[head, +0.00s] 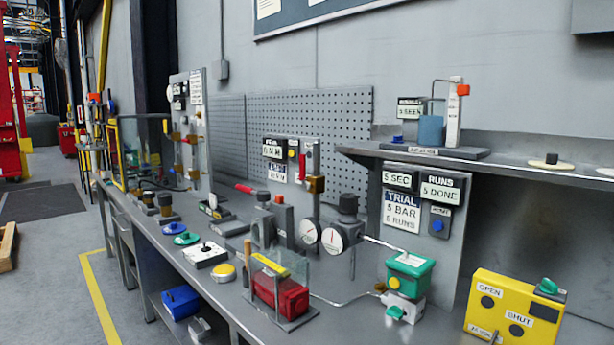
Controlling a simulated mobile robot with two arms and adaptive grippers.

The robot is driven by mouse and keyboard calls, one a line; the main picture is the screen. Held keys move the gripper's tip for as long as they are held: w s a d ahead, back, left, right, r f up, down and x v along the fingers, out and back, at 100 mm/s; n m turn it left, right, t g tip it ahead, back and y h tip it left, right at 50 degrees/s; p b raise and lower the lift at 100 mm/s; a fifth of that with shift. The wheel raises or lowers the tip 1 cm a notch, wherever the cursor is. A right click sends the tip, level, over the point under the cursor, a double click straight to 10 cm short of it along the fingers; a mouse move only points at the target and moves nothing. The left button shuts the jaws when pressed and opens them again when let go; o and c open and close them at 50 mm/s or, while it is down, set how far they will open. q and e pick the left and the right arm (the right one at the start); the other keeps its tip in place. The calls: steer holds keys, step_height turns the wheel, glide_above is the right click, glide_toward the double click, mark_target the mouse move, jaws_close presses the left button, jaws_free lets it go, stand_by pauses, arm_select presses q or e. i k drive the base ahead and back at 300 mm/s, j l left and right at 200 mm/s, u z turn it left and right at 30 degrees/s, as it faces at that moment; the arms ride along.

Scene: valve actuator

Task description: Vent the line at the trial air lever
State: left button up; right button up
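Neither of my grippers is in view. No label that I can read names the trial air lever. A grey panel with a TRIAL 5 BAR 5 RUNS sign (402,212) stands at the right of the bench. In front of it is a green-topped actuator (410,272) on a pale valve body, with a small green handle (396,312) low at its front. Two round gauges (333,238) and a black knob (348,203) stand to its left, joined by a pipe. A red upright piece (302,160) is on the panel further left, above a brass block (316,185).
A yellow OPEN/SHUT box (514,310) stands at the front right. A red block behind a clear guard (280,292) sits near the bench's front edge. A white box with a black lever (205,254) and a yellow button (222,272) lie left of it. A shelf (500,168) overhangs at right.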

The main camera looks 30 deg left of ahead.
mark_target(306, 185)
steer(key=i+j+z, duration=0.1)
steer(key=j, duration=0.4)
steer(key=i+j, duration=0.15)
steer(key=j, duration=0.35)
steer(key=i+j+z, duration=0.15)
steer(key=j, duration=0.35)
